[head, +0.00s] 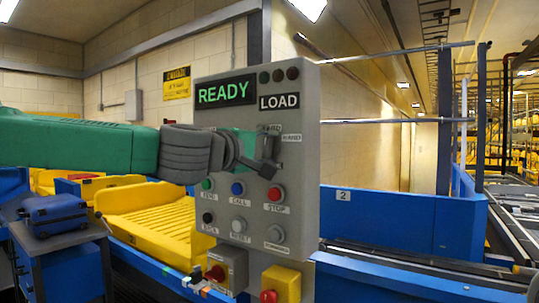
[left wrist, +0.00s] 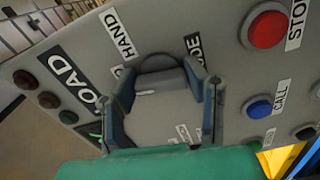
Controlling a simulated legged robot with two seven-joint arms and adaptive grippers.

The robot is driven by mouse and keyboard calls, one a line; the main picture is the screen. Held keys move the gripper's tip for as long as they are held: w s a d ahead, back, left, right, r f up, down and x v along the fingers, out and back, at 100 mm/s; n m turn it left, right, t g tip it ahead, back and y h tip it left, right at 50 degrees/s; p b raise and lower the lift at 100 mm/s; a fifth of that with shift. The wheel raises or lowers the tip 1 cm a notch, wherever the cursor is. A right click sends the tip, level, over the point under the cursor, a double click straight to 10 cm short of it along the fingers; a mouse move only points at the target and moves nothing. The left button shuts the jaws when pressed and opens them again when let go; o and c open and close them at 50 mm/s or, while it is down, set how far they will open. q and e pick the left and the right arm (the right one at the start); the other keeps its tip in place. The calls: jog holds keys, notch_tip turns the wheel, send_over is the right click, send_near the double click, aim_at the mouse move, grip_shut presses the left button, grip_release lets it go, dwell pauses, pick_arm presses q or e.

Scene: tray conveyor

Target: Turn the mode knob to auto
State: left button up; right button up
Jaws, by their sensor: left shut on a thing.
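The grey control panel (head: 225,120) stands in front of me, with a lit READY sign and a LOAD sign. My left gripper (head: 262,155) reaches it from the left and is shut at the mode knob. In the left wrist view the dark round knob (left wrist: 160,66) sits between the two fingers of my left gripper (left wrist: 162,92). A HAND label (left wrist: 125,48) and a partly hidden MODE label (left wrist: 194,50) are beside it. A small light mark shows on the knob; I cannot tell which label it points at. In the head view the gripper hides most of the knob.
Red stop button (head: 275,193), blue call button (head: 237,188) and other buttons sit just below the gripper. A yellow box with a red button (head: 268,297) is lower. A blue suitcase (head: 53,213) and yellow tray (head: 150,215) stand left. A blue conveyor wall (head: 400,222) runs right.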

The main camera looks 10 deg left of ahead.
pick_arm(q)
jog(key=shift+a+f+n, duration=0.1)
jog(key=shift+f+n, duration=0.1)
jog(key=shift+n, duration=0.7)
jog(key=shift+w+b, duration=0.1)
jog(key=shift+b, duration=0.2)
jog(key=o, duration=1.2)
jog(key=shift+c, duration=0.2)
jog(key=shift+a, duration=0.25)
jog(key=shift+a, duration=0.1)
jog(key=shift+s, duration=0.2)
jog(key=v, duration=1.1)
jog(key=shift+s+a, duration=0.25)
jog(key=shift+s, duration=0.05)
jog(key=shift+d+f, duration=0.1)
jog(key=shift+d, duration=0.1)
